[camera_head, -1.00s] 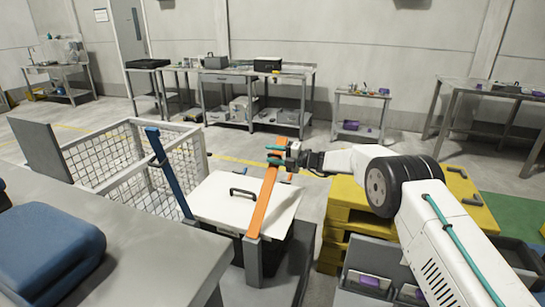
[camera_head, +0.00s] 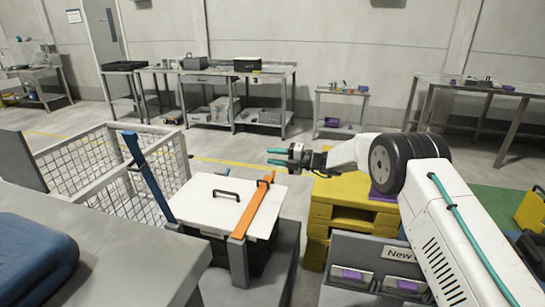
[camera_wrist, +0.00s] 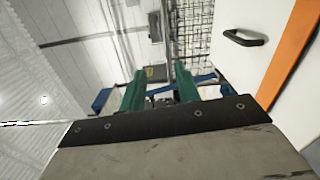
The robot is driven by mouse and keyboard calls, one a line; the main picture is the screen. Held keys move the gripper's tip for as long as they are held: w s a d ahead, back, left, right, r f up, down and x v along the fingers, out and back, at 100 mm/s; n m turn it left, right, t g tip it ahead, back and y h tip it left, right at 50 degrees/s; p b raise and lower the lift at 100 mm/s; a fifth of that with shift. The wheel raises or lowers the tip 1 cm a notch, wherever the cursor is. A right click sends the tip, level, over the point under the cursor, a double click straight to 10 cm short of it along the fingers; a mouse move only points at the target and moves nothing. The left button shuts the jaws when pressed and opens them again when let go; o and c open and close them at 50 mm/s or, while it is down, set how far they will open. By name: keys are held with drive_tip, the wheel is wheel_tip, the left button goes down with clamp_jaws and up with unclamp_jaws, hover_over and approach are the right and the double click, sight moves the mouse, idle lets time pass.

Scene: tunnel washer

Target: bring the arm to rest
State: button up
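My gripper (camera_head: 277,156) is stretched out to the left in the head view, in the air above and to the right of a white lid. Its two teal fingers are apart with nothing between them. The wrist view also shows the two green fingers (camera_wrist: 158,92) apart and empty. The white lid (camera_head: 206,205) has a black handle (camera_head: 227,195) and covers a dark box. An orange bar (camera_head: 254,212) lies slanted across the lid's right side, apart from my gripper.
A blue lever (camera_head: 147,175) rises beside a white wire cage (camera_head: 85,170). Yellow pallets (camera_head: 345,216) and a grey bin (camera_head: 385,262) labelled "New" stand under my arm. Blue folded cloth (camera_head: 35,257) lies on the grey table (camera_head: 130,245) at left. Work tables (camera_head: 210,80) line the back wall.

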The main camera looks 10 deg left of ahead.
drive_tip(key=shift+r, duration=0.1)
drive_tip(key=s+d+r+n+g+h, duration=0.1)
drive_tip(key=s+d+r+n+h, duration=0.1)
drive_tip(key=s+d+r+n, duration=0.4)
drive_tip(key=s+d+r+n+g+h, duration=0.1)
drive_tip(key=s+r+n, duration=0.3)
drive_tip(key=r, duration=0.4)
drive_tip(key=s+d+r+n+h, duration=0.6)
drive_tip(key=s+d+n, duration=0.4)
drive_tip(key=s, duration=0.5)
drive_tip(key=s+d+f+n+h, duration=0.1)
drive_tip(key=s+d+n+h, duration=0.2)
drive_tip(key=s+d+n, duration=0.2)
drive_tip(key=s+d+f+n+h, duration=0.1)
drive_tip(key=s+d+n, duration=0.4)
drive_tip(key=s+d, duration=0.5)
drive_tip(key=s+d+f+n+t+h, duration=0.1)
drive_tip(key=s+d+n+h, duration=0.3)
drive_tip(key=s, duration=1.5)
drive_tip(key=d+f+n, duration=0.1)
drive_tip(key=d+n, duration=0.1)
drive_tip(key=d, duration=0.2)
drive_tip(key=shift+s+d+h, duration=0.25)
drive_tip(key=shift+d+h, duration=0.05)
drive_tip(key=shift+d, duration=0.05)
drive_tip(key=shift+f, duration=0.1)
